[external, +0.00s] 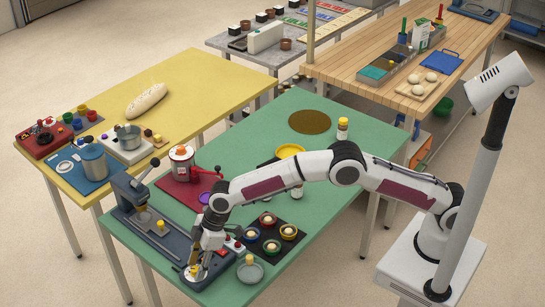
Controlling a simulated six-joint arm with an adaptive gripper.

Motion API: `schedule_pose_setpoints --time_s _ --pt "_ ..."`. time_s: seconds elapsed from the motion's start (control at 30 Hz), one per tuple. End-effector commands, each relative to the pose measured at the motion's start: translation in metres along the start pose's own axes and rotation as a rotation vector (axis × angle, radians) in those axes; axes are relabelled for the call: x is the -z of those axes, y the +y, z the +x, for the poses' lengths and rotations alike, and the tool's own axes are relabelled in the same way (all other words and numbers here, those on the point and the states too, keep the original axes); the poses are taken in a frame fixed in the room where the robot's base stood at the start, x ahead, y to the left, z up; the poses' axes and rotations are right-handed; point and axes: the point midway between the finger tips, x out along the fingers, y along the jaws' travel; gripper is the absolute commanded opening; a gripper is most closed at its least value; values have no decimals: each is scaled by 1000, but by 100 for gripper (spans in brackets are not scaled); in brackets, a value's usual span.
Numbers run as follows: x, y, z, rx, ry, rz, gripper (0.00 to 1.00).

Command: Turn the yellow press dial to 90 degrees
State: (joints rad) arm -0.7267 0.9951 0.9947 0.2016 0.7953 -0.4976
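The blue-grey press (127,187) stands at the front left corner of the green table, with its long base running toward the front edge. A small yellow knob (160,226) sits on the base. My gripper (196,268) points down over the front end of the base, at a pale round dial plate (192,274) with some yellow showing beside the fingers. The fingers hide most of this spot. I cannot tell whether they touch the yellow part, how far apart they are, or which way the dial points.
A grey dish (250,275) with a yellow-topped piece is right of my gripper. A dark tray (290,243) with several colored cups lies behind it. The green table (250,125) is clearer toward the back.

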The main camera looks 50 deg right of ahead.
Motion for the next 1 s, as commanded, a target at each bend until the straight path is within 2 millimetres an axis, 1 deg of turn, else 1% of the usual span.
schedule_pose_setpoints --time_s 0.17,0.27,0.3,0.33,0.7,1.0 --pt "0 0 0 0 0 0 39" --pt "0 0 0 0 0 0 15" --pt "0 0 0 0 0 0 5" --pt "0 0 0 0 0 0 1" --pt "0 0 0 -5 0 10 1" --pt "1 -1 0 -33 1 76 1"
